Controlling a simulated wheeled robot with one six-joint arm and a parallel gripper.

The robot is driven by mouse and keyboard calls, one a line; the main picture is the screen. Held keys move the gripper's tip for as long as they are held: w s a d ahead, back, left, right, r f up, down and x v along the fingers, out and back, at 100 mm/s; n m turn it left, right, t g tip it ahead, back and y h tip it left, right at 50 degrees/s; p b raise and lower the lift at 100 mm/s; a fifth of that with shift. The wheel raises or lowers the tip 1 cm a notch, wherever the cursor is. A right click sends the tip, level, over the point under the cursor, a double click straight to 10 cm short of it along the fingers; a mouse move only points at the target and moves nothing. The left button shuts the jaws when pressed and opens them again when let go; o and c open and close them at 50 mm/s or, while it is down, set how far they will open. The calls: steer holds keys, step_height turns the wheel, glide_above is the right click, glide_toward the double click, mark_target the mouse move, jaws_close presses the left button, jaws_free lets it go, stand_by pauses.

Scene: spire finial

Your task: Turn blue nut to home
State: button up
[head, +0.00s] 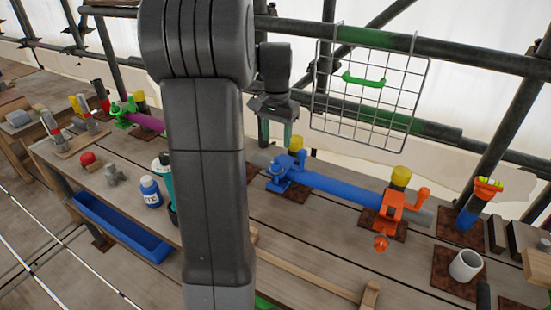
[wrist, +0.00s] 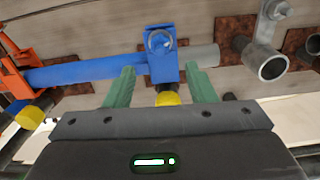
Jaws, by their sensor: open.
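In the wrist view the blue clamp (wrist: 163,68) carries a round grey-rimmed part (wrist: 160,41), perhaps the nut; I cannot tell for sure. My gripper (head: 277,137) has green fingers and is above and behind the blue clamp in the head view. In the wrist view my gripper (wrist: 162,78) is open, one finger on each side of the clamp, with no clear contact. A yellow cap (wrist: 168,98) shows between the fingers.
An orange clamp (head: 391,208) with a yellow cap (head: 401,176) stands at the pipe's other end. A wire basket panel (head: 370,95) hangs behind, right of my gripper. My arm hides the middle of the bench.

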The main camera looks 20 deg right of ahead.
mark_target(276, 158)
step_height(276, 158, down, 9)
steer(key=shift+r+p, duration=0.1)
steer(key=shift+p, duration=0.2)
steer(key=c, duration=1)
